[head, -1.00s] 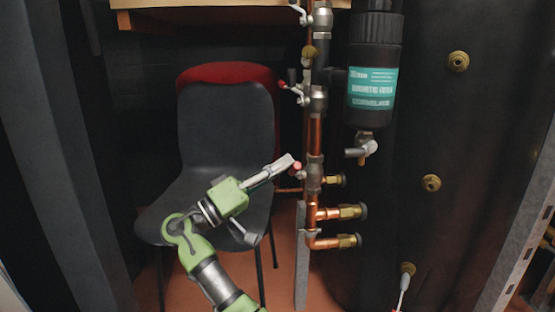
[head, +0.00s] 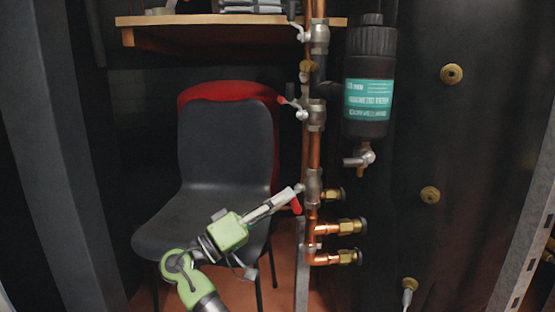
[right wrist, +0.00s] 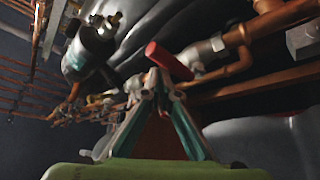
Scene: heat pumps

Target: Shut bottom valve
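The bottom valve (head: 313,187) is the lowest of the three lever valves on the vertical copper pipe in the head view. Its red handle (head: 296,206) hangs downward on the valve's left side. My right gripper (head: 293,193) is at the handle's upper end, with its fingers close together. In the right wrist view the red handle (right wrist: 169,60) lies across just beyond the converging fingertips (right wrist: 160,80). The fingers look shut with nothing clearly between them; exact contact is hard to tell. My left gripper is not in view.
Two more lever valves, middle (head: 314,115) and top (head: 319,38), sit above on the pipe. A black filter (head: 370,60) hangs to the right, beside a dark tank (head: 460,130). A chair (head: 225,150) stands behind my arm, under a wooden shelf (head: 150,38).

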